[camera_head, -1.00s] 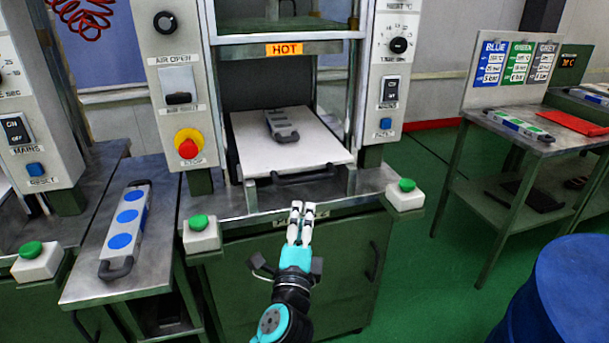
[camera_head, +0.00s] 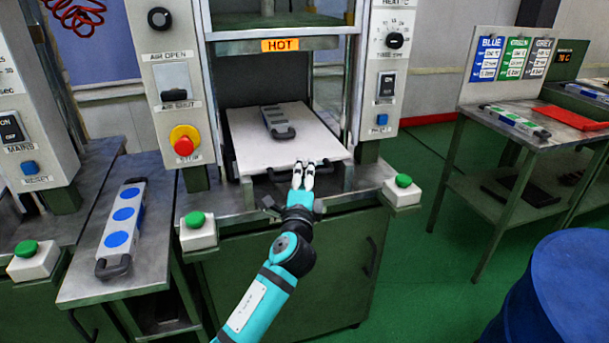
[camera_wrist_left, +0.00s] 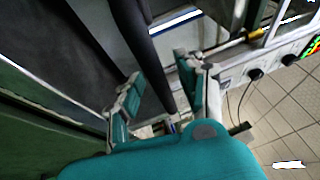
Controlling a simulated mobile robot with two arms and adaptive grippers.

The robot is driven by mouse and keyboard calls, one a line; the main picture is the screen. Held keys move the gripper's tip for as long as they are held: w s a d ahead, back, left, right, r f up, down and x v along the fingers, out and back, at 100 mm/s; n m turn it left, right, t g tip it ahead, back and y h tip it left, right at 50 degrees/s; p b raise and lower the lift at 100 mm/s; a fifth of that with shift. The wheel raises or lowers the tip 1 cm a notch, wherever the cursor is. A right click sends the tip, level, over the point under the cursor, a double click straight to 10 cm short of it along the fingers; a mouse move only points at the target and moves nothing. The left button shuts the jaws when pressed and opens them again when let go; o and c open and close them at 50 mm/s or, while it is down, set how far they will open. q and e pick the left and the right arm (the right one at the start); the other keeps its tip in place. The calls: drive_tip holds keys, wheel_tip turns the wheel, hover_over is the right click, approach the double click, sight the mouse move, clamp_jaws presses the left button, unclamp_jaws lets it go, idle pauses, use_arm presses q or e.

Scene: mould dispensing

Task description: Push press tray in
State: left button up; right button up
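The white press tray (camera_head: 310,147) extends out of the front of the press, with a grey mould (camera_head: 275,119) lying on it. A dark handle (camera_head: 333,170) runs along the tray's front edge. My left gripper (camera_head: 303,168) is at this handle, its white fingertips overlapping it near the middle. In the left wrist view the two fingers (camera_wrist_left: 160,85) stand apart, with a dark bar, apparently the handle, between or just beyond them. I cannot tell whether they touch it. My right gripper is not in view.
Green-topped button boxes stand left (camera_head: 197,228) and right (camera_head: 402,190) of the tray. A mould with blue discs (camera_head: 121,222) lies on the left side table. The press frame bounds the tray opening. A blue barrel (camera_head: 560,290) stands at the lower right.

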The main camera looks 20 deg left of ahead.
use_arm(q)
clamp_jaws()
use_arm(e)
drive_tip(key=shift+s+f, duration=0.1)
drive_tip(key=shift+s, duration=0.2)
use_arm(q)
drive_tip(key=w+a, duration=0.1)
drive_tip(key=w, duration=0.1)
drive_tip(key=w+a, duration=0.1)
drive_tip(key=shift+w+a+b, duration=0.3)
drive_tip(key=shift+w+b, duration=0.05)
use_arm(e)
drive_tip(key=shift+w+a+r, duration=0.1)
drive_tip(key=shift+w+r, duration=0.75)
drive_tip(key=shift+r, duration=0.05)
use_arm(q)
drive_tip(key=shift+f, duration=0.1)
unclamp_jaws()
